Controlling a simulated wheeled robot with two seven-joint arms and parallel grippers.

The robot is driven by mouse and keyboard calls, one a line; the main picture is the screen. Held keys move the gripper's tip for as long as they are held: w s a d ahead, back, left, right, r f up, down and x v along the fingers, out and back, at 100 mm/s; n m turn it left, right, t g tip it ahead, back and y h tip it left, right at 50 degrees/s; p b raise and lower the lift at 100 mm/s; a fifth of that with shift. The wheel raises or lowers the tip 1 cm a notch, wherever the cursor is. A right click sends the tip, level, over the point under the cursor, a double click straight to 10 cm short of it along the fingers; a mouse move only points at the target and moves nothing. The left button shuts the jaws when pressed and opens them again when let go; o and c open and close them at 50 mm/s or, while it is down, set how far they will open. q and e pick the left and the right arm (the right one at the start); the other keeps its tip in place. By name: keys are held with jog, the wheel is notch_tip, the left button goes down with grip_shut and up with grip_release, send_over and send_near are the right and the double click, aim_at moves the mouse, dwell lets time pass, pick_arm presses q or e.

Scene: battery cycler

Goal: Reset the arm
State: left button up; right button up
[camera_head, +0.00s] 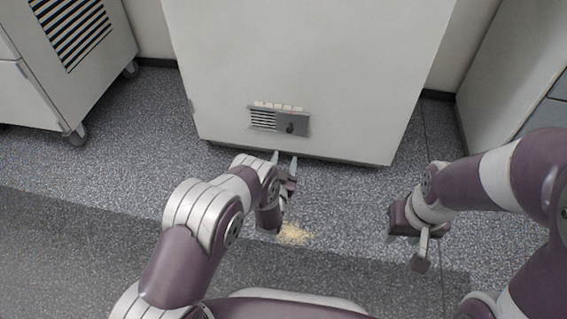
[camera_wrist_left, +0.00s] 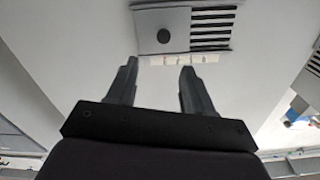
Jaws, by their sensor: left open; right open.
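My left gripper (camera_head: 285,159) is open and empty in front of the lower part of the white cabinet (camera_head: 300,60). In the left wrist view my left gripper's two fingers (camera_wrist_left: 158,75) stand apart with nothing between them. The cabinet's panel (camera_wrist_left: 188,27) with a slotted grille and a dark round knob lies beyond the fingertips; the panel also shows in the head view (camera_head: 279,121). My right gripper (camera_head: 420,262) hangs low at the right over the floor, apart from the cabinet. Its jaws are partly turned from view, and nothing shows in them.
A wheeled grey-white unit (camera_head: 70,50) with a striped vent stands at the left. Another cabinet (camera_head: 520,80) stands at the right edge. A tan patch (camera_head: 294,234) lies on the speckled floor beside my left wrist. Floor between my two arms is clear.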

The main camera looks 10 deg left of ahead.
dwell(0.3)
pick_arm(q)
jog(key=s+f+g+p, duration=0.1)
jog(key=s+f+g, duration=0.7)
jog(key=f+g, duration=0.1)
jog(key=s+a+r+n+g+p, duration=0.1)
jog(key=s+a+r+g+p, duration=0.25)
jog(key=s+r, duration=0.65)
jog(key=s+a+r+n+g+y+p, duration=0.1)
jog(key=s+a+r+g+p, duration=0.25)
jog(key=r, duration=0.95)
jog(key=s+a+r+n+g+p, duration=0.1)
jog(key=s+r+g+p, duration=0.25)
jog(key=s+r, duration=0.7)
notch_tip(320, 180, up, 48)
jog(key=w+a+t+p, duration=0.1)
jog(key=w+t+p, duration=0.1)
jog(key=p, duration=3.8)
jog(key=shift+t+p, duration=0.35)
jog(key=shift+t, duration=0.1)
jog(key=shift+a, duration=0.1)
